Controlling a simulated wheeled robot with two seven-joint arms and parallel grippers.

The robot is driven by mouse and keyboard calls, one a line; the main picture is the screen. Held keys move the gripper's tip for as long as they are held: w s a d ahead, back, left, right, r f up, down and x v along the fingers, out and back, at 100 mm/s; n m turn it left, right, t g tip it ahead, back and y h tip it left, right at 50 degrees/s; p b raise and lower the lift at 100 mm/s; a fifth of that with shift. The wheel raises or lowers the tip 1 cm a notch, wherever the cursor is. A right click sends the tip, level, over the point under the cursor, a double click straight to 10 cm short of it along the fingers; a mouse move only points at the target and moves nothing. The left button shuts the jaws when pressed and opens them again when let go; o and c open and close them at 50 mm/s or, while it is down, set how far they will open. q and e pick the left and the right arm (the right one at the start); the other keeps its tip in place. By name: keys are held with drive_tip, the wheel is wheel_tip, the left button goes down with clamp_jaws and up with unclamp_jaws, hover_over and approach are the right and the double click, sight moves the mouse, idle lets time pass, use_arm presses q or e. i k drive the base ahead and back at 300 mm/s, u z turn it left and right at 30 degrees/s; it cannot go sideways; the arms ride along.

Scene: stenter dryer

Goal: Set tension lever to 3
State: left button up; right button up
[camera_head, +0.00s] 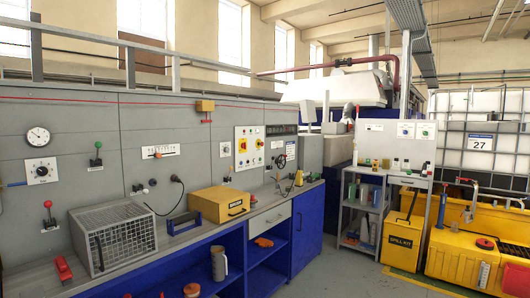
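Several levers are on the grey machine panel (60,120) at the left; I cannot read which is the tension lever. A red-knobbed lever (48,208) stands upright on a small plate at the lower left. A green-knobbed lever (97,154) sits above it to the right. A white scale plate with a red pointer (158,154) is further right; its marks are too small to read. A black-knobbed lever (148,184) is below that scale. A white dial plate (41,171) with a black knob is at the far left. Neither of my grippers is in view.
A wire cage (113,240), a red object (63,268) and a yellow box (218,204) occupy the grey bench over the blue cabinets (308,222). A black cable hangs before the panel. Clear floor (332,268) lies right of the bench. Yellow bins (402,238) stand at the right.

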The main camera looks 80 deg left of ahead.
sight(98, 145)
drive_tip(key=u, duration=3.6)
drive_tip(key=i, duration=1.65)
